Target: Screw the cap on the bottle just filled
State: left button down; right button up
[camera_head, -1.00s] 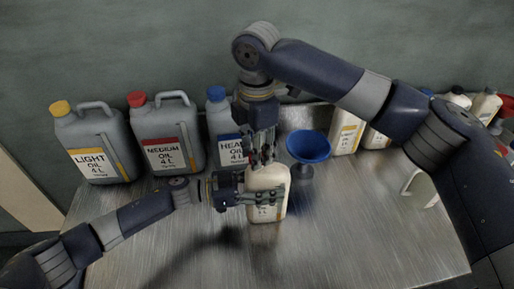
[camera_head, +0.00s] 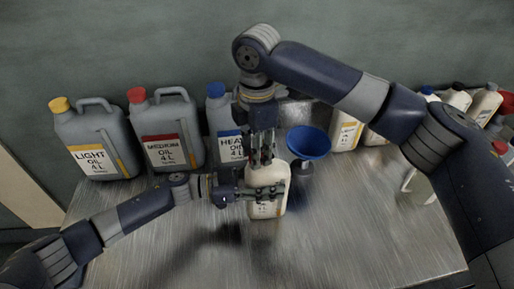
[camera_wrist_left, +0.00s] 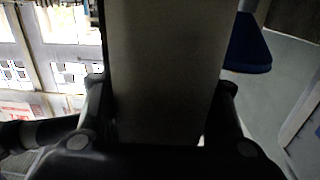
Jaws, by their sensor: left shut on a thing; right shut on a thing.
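The filled bottle (camera_head: 266,210) is a small cream-white bottle standing upright at the middle of the metal table. My left gripper (camera_head: 279,191) reaches in from the left and is shut around the bottle's body. In the left wrist view the bottle (camera_wrist_left: 165,70) is a dark, shaded block between the two fingers. My right gripper (camera_head: 261,160) points straight down on the bottle's top and is shut there. The cap is hidden between its fingers, so its seating on the neck cannot be seen.
A blue funnel (camera_head: 308,142) stands just right of the bottle. Behind are grey jugs with a yellow cap (camera_head: 95,145), a red cap (camera_head: 167,135) and a blue cap (camera_head: 222,125). More white bottles (camera_head: 345,131) stand at the back right. The table's front (camera_head: 330,245) is clear.

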jog(key=m, duration=2.2)
jog(key=shift+m, duration=0.4)
jog(key=m, duration=0.4)
jog(key=shift+m, duration=0.4)
jog(key=m, duration=0.6)
jog(key=shift+f+m, duration=0.1)
jog(key=shift+m, duration=0.2)
jog(key=m, duration=1.1)
